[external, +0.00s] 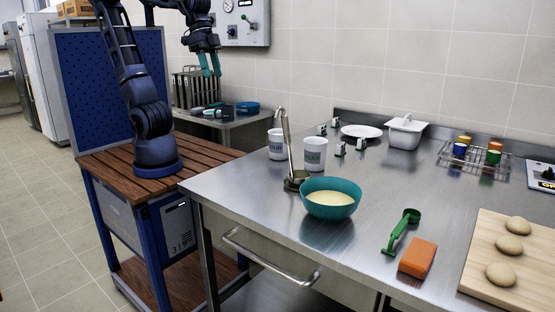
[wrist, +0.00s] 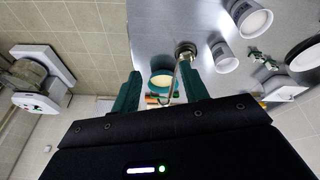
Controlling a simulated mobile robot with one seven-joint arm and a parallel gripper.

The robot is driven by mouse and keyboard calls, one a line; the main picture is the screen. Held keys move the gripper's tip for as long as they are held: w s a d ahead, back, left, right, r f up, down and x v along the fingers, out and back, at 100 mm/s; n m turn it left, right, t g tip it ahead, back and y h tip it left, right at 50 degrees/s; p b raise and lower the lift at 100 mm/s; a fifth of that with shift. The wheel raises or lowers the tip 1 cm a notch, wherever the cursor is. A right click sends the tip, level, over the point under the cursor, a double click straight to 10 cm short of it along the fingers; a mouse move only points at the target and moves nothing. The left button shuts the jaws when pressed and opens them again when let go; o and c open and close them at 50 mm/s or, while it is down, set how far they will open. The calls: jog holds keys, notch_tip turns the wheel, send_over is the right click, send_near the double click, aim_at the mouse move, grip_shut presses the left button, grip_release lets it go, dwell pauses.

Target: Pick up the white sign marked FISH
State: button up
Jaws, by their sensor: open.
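Several small white signs with dark markings stand on the steel counter near the white plate. One is the front sign (external: 340,149), one is beside it (external: 361,144), and two more are behind, including a back left sign (external: 322,129). Their lettering is too small to read, so I cannot tell which says FISH. In the wrist view, small sign-like pieces (wrist: 262,57) show at the right, by the cups. My gripper (external: 211,68) is open and empty, raised high at the upper left, well away from the signs. Its teal fingers also show in the wrist view (wrist: 160,72).
Two white cups (external: 315,152), an upright ladle (external: 290,150) and a teal bowl (external: 330,200) stand left of and before the signs. The white plate (external: 361,131), a lidded white container (external: 405,133) and a wire rack of jars (external: 470,158) are behind and right.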

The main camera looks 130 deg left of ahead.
jog(key=w+a+n+g, duration=0.1)
jog(key=w+a+n, duration=0.4)
jog(key=w+a, duration=0.65)
jog(key=n+g+h, duration=0.2)
jog(key=n+g, duration=0.1)
jog(key=n, duration=0.7)
send_over(342, 143)
jog(key=a, duration=0.1)
jog(key=f, duration=2.3)
jog(key=shift+w, duration=0.35)
jog(key=shift+a+f, duration=0.3)
jog(key=shift+f, duration=0.1)
jog(key=f, duration=0.2)
jog(key=d+f, duration=0.1)
jog(key=f, duration=0.2)
jog(key=shift+s+f, duration=0.1)
jog(key=shift+s+d+f, duration=0.1)
jog(key=shift+d+f, duration=0.1)
jog(key=shift+f, duration=0.65)
jog(key=shift+s+d+f, duration=0.1)
jog(key=shift+d+f, duration=0.1)
jog(key=shift+f, duration=0.6)
jog(key=shift+s+d+f, duration=0.1)
jog(key=shift+d+f, duration=0.1)
jog(key=shift+f, duration=0.65)
grip_shut()
jog(key=shift+r, duration=0.1)
